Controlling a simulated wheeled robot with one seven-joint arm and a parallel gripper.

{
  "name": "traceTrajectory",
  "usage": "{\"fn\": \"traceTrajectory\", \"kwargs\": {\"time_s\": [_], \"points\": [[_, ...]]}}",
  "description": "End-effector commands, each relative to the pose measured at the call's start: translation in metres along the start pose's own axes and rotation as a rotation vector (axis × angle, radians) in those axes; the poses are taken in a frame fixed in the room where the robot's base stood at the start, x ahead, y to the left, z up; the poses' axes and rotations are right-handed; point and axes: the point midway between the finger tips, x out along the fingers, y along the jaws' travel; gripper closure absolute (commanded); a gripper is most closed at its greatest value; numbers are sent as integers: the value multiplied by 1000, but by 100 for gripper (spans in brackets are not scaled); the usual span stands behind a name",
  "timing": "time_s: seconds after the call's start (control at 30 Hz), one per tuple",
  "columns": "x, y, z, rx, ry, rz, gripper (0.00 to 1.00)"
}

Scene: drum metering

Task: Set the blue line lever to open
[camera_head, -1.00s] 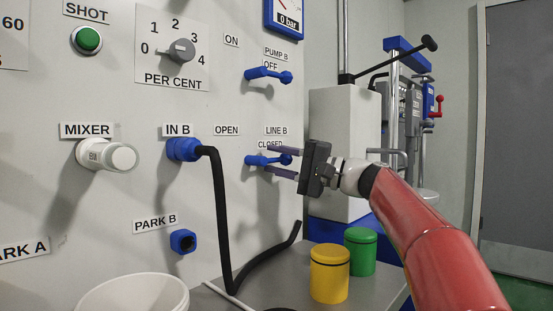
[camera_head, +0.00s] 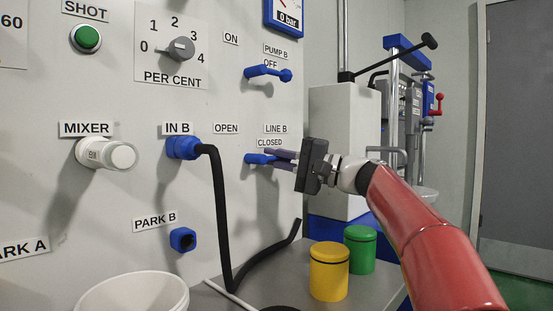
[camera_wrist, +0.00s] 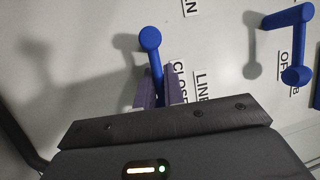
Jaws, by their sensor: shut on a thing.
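The blue LINE B lever (camera_head: 254,158) is on the white panel, beside the label CLOSED and below LINE B. In the head view it points right, toward CLOSED. My gripper (camera_head: 284,159) is at its right end, with both purple fingers shut on the lever's handle. In the wrist view the lever's round blue hub (camera_wrist: 150,38) and its arm show, and the arm runs down between the fingers (camera_wrist: 158,92). The handle's tip is hidden by the fingers and gripper body. The OPEN label (camera_head: 227,129) is up and left of the lever.
The blue PUMP B lever (camera_head: 268,73) is just above, beside OFF. A black hose hangs from the blue IN B plug (camera_head: 183,148) to the left. Yellow (camera_head: 329,273) and green (camera_head: 360,252) canisters stand below on the grey bench. The panel between IN B and the lever is clear.

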Motion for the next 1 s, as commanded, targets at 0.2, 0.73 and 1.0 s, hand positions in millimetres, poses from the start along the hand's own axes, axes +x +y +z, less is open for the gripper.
{"fn": "traceTrajectory", "kwargs": {"time_s": [0.2, 0.73, 1.0], "points": [[1, -4, -1, -60, -14, 26, 100], [7, -25, 4, -463, -102, 193, 100], [11, -33, 10, -697, -153, 290, 100]]}}
